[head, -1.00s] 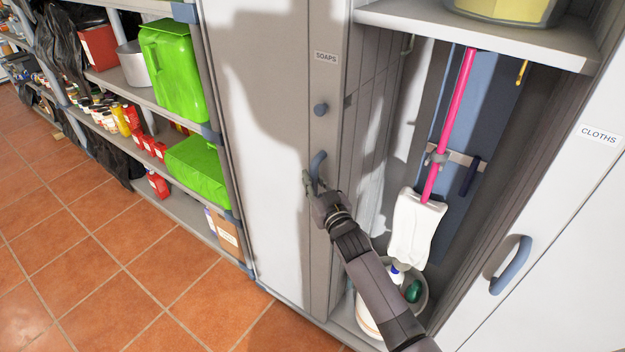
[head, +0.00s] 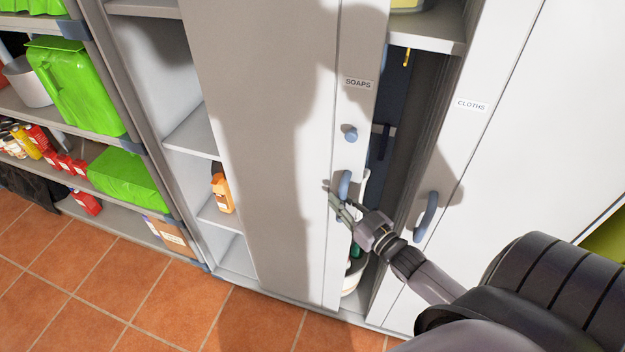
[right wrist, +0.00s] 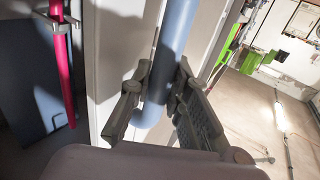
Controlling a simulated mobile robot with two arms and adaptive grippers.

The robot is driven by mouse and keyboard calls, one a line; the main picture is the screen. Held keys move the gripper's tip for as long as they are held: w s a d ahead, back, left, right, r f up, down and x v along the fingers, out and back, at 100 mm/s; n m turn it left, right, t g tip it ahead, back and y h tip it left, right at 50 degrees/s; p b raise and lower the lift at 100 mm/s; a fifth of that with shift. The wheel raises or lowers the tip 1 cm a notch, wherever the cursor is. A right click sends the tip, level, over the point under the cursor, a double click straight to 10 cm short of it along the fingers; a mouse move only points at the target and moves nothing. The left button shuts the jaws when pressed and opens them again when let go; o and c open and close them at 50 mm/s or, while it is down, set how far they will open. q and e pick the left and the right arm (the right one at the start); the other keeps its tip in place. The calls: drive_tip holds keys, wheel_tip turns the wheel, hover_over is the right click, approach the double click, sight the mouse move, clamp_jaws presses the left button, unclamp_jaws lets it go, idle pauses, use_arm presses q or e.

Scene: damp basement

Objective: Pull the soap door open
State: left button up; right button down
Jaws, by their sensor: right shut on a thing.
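The soap door (head: 262,120) is a tall pale sliding panel labelled SOAPS. My right gripper (head: 338,197) is shut on this handle. In the right wrist view its two fingers lie on either side of the blue handle (right wrist: 172,50), near its lower end. My left gripper is not in view.
An orange bottle (head: 222,190) stands on a shelf in the opening left of the door. The cloths door (head: 480,130) with its blue handle (head: 427,217) is at right. Shelving with green containers (head: 72,85) is at left. The tiled floor (head: 90,290) in front is clear.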

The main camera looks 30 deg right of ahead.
drive_tip(key=shift+s+d, duration=1.15)
drive_tip(key=shift+s, duration=0.3)
drive_tip(key=c, duration=1.5)
unclamp_jaws()
drive_tip(key=s, duration=1.2)
drive_tip(key=shift+d, duration=0.4)
